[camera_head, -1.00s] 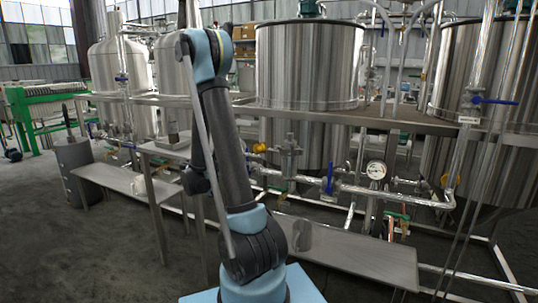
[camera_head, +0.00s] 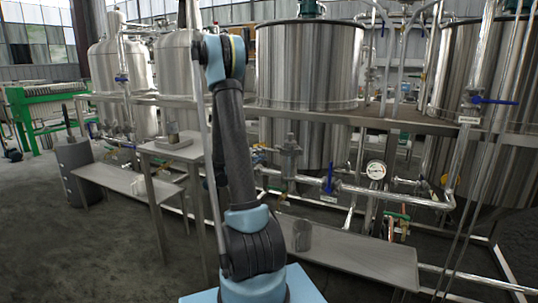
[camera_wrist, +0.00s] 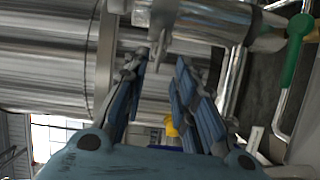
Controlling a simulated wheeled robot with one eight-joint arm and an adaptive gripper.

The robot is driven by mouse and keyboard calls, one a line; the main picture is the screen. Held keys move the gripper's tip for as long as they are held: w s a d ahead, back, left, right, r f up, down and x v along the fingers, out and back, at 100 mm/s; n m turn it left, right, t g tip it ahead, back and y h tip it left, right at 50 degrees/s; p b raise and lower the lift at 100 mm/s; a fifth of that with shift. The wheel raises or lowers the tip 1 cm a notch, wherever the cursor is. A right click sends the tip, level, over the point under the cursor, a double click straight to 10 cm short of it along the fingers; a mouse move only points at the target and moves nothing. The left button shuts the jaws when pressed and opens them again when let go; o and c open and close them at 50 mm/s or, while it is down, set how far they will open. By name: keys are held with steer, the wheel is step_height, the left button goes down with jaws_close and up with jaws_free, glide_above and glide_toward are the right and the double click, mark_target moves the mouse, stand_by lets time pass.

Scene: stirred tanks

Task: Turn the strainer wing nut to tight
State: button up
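The strainer seems to be the upright metal fitting (camera_head: 290,155) on the pipe in front of the middle tank, just right of my arm in the head view. Its wing nut is too small to make out there. In the wrist view, a metal fitting (camera_wrist: 190,18) crosses the top, with a thin flat tab (camera_wrist: 160,42) hanging from it, possibly the wing nut; I cannot tell for sure. My gripper (camera_wrist: 156,75) is open, with its two blue-padded fingers apart below the tab. I see nothing gripped. In the head view my gripper is hidden behind my arm.
A blue-handled valve (camera_head: 329,180) and a round gauge (camera_head: 376,170) sit on the pipe to the right. A low metal bench (camera_head: 355,255) stands in front. In the wrist view, a green handle (camera_wrist: 295,48) is at right and a yellow part (camera_wrist: 171,128) behind the fingers.

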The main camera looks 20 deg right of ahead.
mark_target(275, 150)
steer(key=x, duration=0.6)
steer(key=shift+c, duration=0.2)
jaws_close()
